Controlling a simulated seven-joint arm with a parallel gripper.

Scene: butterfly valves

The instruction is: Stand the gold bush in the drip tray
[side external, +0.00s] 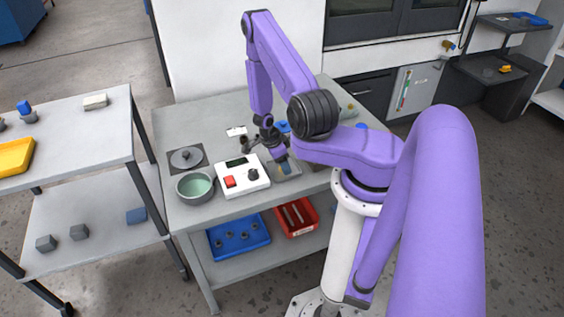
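My gripper (284,160) points down at the right part of the workbench, just right of a white control box. Below its fingertips is a shallow grey tray (296,174), which looks like the drip tray. A small yellowish spot (286,169) shows at the fingertips, over the tray. It may be the gold bush, but it is too small to be sure. I cannot tell whether the fingers are shut on it, or whether it touches the tray floor.
The white control box (242,177) has a red button and a dark knob. A grey bowl with green contents (195,187) and a round lid-like part on a dark plate (187,158) stand left. Blue (238,236) and red (297,217) bins sit on the lower shelf.

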